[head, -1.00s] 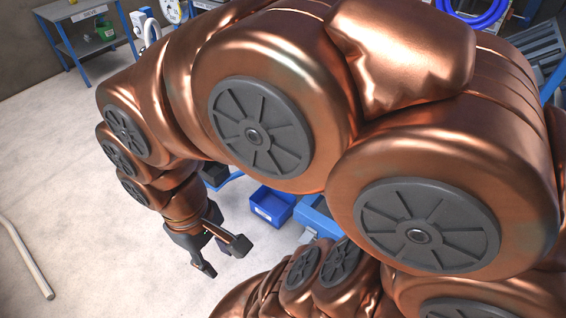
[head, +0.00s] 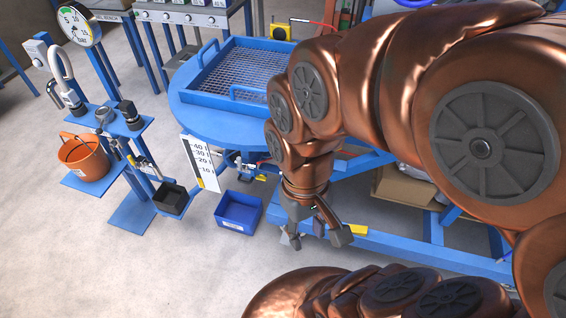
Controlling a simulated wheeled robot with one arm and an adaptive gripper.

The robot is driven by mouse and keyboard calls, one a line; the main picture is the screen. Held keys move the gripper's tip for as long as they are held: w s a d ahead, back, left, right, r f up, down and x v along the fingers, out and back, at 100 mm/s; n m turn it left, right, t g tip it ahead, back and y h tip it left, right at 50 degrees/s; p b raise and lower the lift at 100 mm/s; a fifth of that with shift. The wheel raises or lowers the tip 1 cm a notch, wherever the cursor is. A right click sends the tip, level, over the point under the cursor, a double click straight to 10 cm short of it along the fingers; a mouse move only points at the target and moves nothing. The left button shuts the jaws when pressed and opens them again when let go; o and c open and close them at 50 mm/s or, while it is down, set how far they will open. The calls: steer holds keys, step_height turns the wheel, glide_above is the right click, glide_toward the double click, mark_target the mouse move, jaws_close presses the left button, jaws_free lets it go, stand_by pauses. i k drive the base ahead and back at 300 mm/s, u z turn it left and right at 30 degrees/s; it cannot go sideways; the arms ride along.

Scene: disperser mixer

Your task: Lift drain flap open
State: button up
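My gripper (head: 315,236) points down near the middle of the head view, in front of the blue frame. Its dark fingers are spread apart and nothing shows between them. I cannot clearly pick out the drain flap. Small metal fittings (head: 245,166) with a yellow part sit under the rim of the round blue table (head: 205,122), left of my arm. My arm hides part of the table's right side and what lies behind it. My gripper is below and to the right of these fittings, apart from them.
A blue bin (head: 238,212) and a small black box (head: 171,199) stand left of my gripper. A scale plate (head: 199,163) stands by the table. A blue stand carries an orange bucket (head: 84,158). Blue frame beams (head: 430,252) run to the right. The floor at lower left is clear.

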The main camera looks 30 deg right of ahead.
mark_target(252, 176)
steer(key=z, duration=2)
steer(key=k, duration=1.15)
steer(key=u, duration=1.8)
